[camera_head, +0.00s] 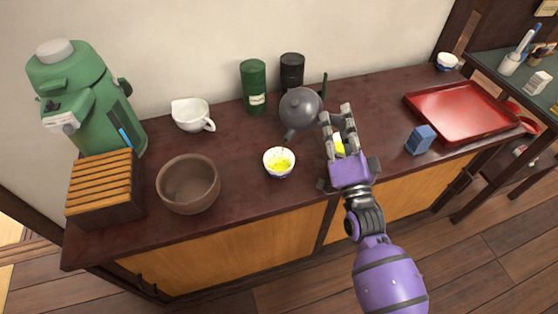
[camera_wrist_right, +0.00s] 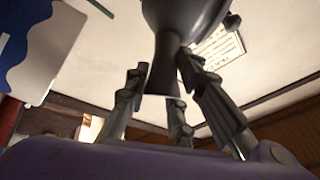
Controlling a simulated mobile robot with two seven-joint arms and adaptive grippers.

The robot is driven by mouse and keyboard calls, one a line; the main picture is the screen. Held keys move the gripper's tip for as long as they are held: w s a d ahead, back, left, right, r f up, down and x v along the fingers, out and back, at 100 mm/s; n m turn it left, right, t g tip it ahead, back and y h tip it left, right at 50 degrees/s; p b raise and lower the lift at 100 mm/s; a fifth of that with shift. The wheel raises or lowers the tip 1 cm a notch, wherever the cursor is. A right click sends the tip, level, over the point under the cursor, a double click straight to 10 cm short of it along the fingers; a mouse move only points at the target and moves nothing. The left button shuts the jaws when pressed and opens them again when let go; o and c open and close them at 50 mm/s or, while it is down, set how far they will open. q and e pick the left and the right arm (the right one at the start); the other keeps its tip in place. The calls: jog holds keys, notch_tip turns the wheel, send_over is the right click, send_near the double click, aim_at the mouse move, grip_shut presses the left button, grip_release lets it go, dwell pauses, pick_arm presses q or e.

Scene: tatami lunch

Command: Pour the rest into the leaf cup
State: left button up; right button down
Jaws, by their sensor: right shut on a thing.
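My right gripper (camera_head: 337,114) is shut on the side handle of a dark grey teapot (camera_head: 300,105). The handle (camera_wrist_right: 164,68) and the pot's round body show between and above my fingers in the right wrist view. The pot is held above the counter, its spout pointing down and left over a small white and blue cup (camera_head: 280,173). That cup holds yellow-green tea; I cannot make out its pattern. More yellow-green (camera_head: 340,148) shows behind my right gripper, mostly hidden. Another small blue-patterned white cup (camera_head: 447,61) stands at the far right. My left gripper is out of view.
A brown bowl (camera_head: 188,185), white pitcher (camera_head: 190,114), green canister (camera_head: 254,88) and black canister (camera_head: 291,72) stand around. A green dispenser (camera_head: 85,95) and slatted box (camera_head: 103,190) fill the left end. A blue block (camera_head: 420,139) and red tray (camera_head: 465,110) are right.

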aim_at(338, 123)
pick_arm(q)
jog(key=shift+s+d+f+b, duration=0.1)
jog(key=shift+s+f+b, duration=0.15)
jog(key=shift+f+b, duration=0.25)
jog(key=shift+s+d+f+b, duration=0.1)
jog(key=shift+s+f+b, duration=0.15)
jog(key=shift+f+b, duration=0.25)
pick_arm(e)
jog(key=shift+s+a+r+n+t+y, duration=0.15)
jog(key=shift+s+r+n+t+y, duration=0.15)
jog(key=shift+n+t, duration=0.15)
pick_arm(q)
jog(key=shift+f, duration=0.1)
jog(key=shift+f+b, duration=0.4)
jog(key=shift+b, duration=0.2)
pick_arm(e)
jog(key=shift+s+a+r+n+t+y, duration=0.15)
jog(key=shift+r+n+t+y, duration=0.15)
jog(key=shift+n, duration=0.25)
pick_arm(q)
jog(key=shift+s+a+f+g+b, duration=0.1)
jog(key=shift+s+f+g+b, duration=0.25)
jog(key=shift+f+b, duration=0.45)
pick_arm(e)
jog(key=shift+s+r+n+t+y, duration=0.15)
jog(key=shift+r+n+t+y, duration=0.15)
jog(key=shift+n+y, duration=0.4)
